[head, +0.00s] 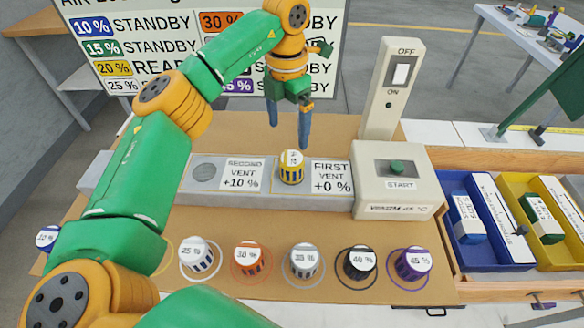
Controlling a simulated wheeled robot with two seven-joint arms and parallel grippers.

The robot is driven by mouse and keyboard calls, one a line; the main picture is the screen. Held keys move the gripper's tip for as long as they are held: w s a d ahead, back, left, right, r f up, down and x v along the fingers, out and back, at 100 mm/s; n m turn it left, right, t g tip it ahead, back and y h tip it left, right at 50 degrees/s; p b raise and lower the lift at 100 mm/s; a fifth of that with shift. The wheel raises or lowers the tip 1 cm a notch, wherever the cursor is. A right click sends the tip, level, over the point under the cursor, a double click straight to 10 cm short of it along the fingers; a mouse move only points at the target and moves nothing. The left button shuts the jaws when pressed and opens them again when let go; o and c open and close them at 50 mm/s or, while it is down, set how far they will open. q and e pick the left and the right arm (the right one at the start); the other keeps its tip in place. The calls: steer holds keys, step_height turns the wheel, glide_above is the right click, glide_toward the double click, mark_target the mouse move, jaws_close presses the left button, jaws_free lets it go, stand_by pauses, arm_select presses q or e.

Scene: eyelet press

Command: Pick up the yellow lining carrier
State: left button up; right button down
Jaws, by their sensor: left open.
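The yellow lining carrier (291,174) is a small striped yellow cup with a pale marked top. It stands upright on the grey bar, between the labels "SECOND VENT +10 %" and "FIRST VENT +0 %". My left gripper (289,130) is open and empty, with its blue fingers pointing down. In the head view it shows just above the yellow carrier, and no contact is visible. How far apart they are in depth is hard to tell. My right gripper is not in view.
White (196,254), orange (247,257), grey (305,259), black (360,262) and purple (413,263) cups stand in front of the bar. A machine box with a START button (397,167) stands right of it. Blue (463,252) and yellow (533,258) bins lie farther right.

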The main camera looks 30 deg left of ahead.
mark_target(291, 159)
arm_select(q)
step_height(291, 159, down, 4)
steer(key=b, duration=0.2)
steer(key=shift+s+d+r+b, duration=0.1)
steer(key=shift+b, duration=0.2)
steer(key=f, duration=0.2)
steer(key=f+p, duration=0.1)
steer(key=f, duration=0.1)
steer(key=f+p, duration=0.1)
steer(key=f, duration=0.1)
steer(key=shift+d, duration=0.35)
steer(key=shift+f, duration=0.45)
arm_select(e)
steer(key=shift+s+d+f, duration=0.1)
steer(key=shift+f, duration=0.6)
arm_select(q)
steer(key=shift+r, duration=0.1)
steer(key=c, duration=1.5)
